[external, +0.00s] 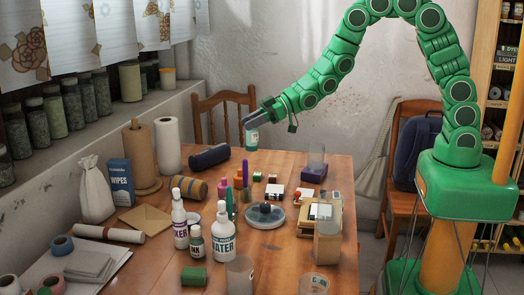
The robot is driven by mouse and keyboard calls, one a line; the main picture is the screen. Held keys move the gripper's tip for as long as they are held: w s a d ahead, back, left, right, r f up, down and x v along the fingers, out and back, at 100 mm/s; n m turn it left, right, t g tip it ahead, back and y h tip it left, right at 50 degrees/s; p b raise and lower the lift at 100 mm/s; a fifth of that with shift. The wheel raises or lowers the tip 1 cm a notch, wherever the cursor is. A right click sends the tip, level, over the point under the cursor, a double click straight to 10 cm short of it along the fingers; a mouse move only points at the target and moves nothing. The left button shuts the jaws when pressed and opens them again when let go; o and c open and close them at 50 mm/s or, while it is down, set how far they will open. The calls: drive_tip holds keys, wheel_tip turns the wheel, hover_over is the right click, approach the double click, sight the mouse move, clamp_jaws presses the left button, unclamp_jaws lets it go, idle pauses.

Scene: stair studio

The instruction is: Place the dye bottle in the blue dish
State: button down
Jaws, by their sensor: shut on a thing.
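My gripper (252,119) is above the far part of the wooden table. It is shut on a small bottle with a pale teal body, seemingly the dye bottle (252,140), which hangs below the fingers, roughly upright. Its label is too small to read. A round, shallow, blue-grey dish (250,222), seemingly the blue dish, lies on the table nearer the camera and slightly right of the held bottle. A dark, knobbed object (265,209) sits in the dish's middle. The held bottle is well apart from the dish.
Several markers (239,182) stand left of and behind the dish. White bottles (222,238) stand at its front left. A wooden box (323,213) and clear cups (239,274) stand to its right and front. A dark roll (209,157) lies near the held bottle.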

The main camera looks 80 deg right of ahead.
drive_tip(key=shift+s+r, duration=0.2)
drive_tip(key=shift+s, duration=0.05)
